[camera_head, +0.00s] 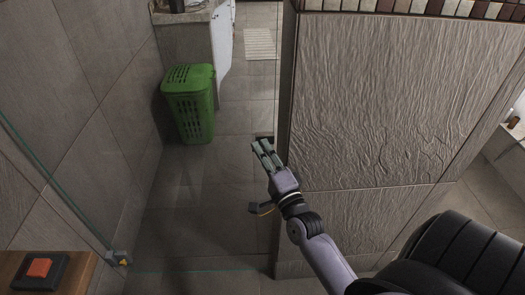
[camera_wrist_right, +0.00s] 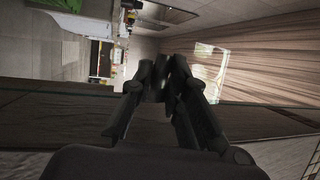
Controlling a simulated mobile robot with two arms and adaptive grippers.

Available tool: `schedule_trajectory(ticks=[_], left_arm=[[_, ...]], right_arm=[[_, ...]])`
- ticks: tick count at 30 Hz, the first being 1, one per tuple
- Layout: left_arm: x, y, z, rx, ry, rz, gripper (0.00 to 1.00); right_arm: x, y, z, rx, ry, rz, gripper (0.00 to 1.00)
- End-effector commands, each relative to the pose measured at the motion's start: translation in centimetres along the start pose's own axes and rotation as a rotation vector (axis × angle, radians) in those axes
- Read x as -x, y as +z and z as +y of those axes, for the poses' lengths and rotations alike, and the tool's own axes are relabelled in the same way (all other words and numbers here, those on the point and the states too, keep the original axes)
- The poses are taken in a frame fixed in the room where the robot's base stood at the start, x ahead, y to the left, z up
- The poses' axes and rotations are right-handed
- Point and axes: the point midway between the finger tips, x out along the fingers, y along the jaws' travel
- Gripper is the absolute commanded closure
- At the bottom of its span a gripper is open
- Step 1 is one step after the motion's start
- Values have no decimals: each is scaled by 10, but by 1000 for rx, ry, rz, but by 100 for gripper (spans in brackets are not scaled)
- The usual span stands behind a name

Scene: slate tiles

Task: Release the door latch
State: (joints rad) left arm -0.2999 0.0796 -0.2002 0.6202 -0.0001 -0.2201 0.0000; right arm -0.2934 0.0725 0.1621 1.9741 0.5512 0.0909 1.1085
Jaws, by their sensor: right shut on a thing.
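My right gripper (camera_head: 262,146) is beside the left edge of the tiled wall, its fingers pointing away from me. In the right wrist view the fingers (camera_wrist_right: 165,75) are close together. It is shut on a small dark piece at the wall edge, which looks like the door latch (camera_head: 264,136). The fingers hide most of this piece, and its position is hard to tell. A clear glass door pane, with a greenish edge (camera_head: 62,192) and a metal fitting (camera_head: 120,257) low at the left, seems to span the passage. My left gripper is not in view.
A green slatted basket (camera_head: 188,103) stands beyond, against the left wall. A counter (camera_head: 186,38) and a pale mat (camera_head: 260,44) are farther back. A red button (camera_head: 39,268) on a black base sits on a wooden surface at lower left. The tiled wall (camera_head: 385,100) blocks the right.

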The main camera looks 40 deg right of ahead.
Motion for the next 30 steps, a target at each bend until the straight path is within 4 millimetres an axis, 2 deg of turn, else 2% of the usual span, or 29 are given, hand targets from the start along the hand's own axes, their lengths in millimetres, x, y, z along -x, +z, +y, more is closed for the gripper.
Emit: schedule_trajectory(ticks=[1, 4, 12, 13, 22, 30], left_arm=[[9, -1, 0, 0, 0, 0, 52], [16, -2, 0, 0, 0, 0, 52], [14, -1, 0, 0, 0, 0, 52], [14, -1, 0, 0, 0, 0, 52], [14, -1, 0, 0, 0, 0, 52], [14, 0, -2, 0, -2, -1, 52]], right_arm=[[0, 0, -3, 20, 12, -5, 100], [0, 0, -2, 58, 28, -13, 100], [0, 0, 2, 71, 31, -15, 100], [0, 0, 2, 71, 31, -15, 84], [0, 0, 1, 68, 30, -15, 64], [0, 0, 1, 67, 29, -15, 64]])
